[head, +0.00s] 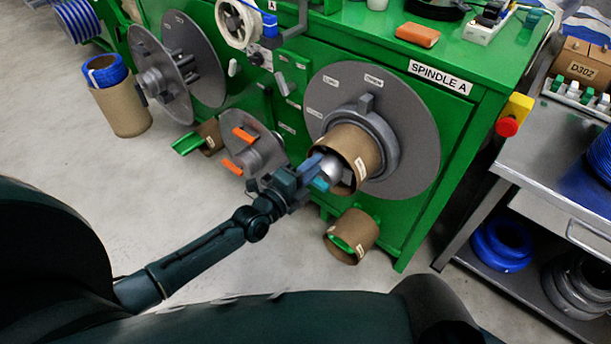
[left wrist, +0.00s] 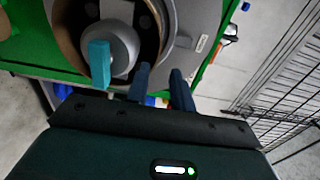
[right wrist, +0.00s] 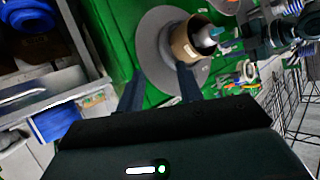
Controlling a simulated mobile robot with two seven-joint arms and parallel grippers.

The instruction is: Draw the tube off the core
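The brown cardboard tube (head: 352,148) sits around the core (head: 331,167) on the grey flanged spindle at the panel marked SPINDLE A. The core has a pale rounded end with a teal lever, clear in the left wrist view (left wrist: 99,62). My left gripper (head: 313,168) is at the tube's open end, beside the core. In the left wrist view its two fingers (left wrist: 160,78) are apart, near the tube's rim on either side; contact cannot be told. My right gripper (right wrist: 160,90) is open and empty, away from the tube (right wrist: 184,44); it is hidden in the head view.
Another brown tube (head: 352,236) lies below the spindle. A smaller grey reel with orange tabs (head: 250,150) is to the left. A red stop button (head: 507,126) sticks out at the cabinet's right corner. A steel cart (head: 548,165) stands at the right. Floor in front is clear.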

